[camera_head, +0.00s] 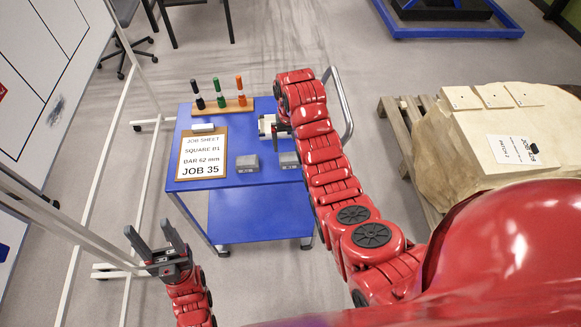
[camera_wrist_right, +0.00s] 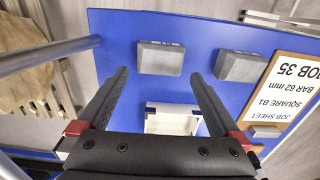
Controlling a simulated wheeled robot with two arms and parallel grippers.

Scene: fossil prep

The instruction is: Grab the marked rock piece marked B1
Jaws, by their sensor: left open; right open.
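No rock piece with a readable B1 mark shows. A large pale rock (camera_head: 440,150) lies at the right, with three pale square pieces (camera_head: 495,96) along its far top edge; any marks on them are too small to read. The job sheet (camera_head: 203,153) on the blue cart reads "SQUARE B1, BAR 62 mm, JOB 35". My right gripper (camera_wrist_right: 159,74) is open above the cart, with a white block-like piece (camera_wrist_right: 172,122) showing between its fingers, apparently not gripped. My left gripper (camera_head: 148,228) is open and empty, in front of the cart's left side.
Two grey blocks (camera_head: 247,163) (camera_head: 289,160) sit on the blue cart (camera_head: 230,182). A wooden stand (camera_head: 232,106) holds three markers at its back. The rock rests on a wooden pallet (camera_head: 398,122) and carries a white label sheet (camera_head: 512,150). A whiteboard (camera_head: 45,75) stands left.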

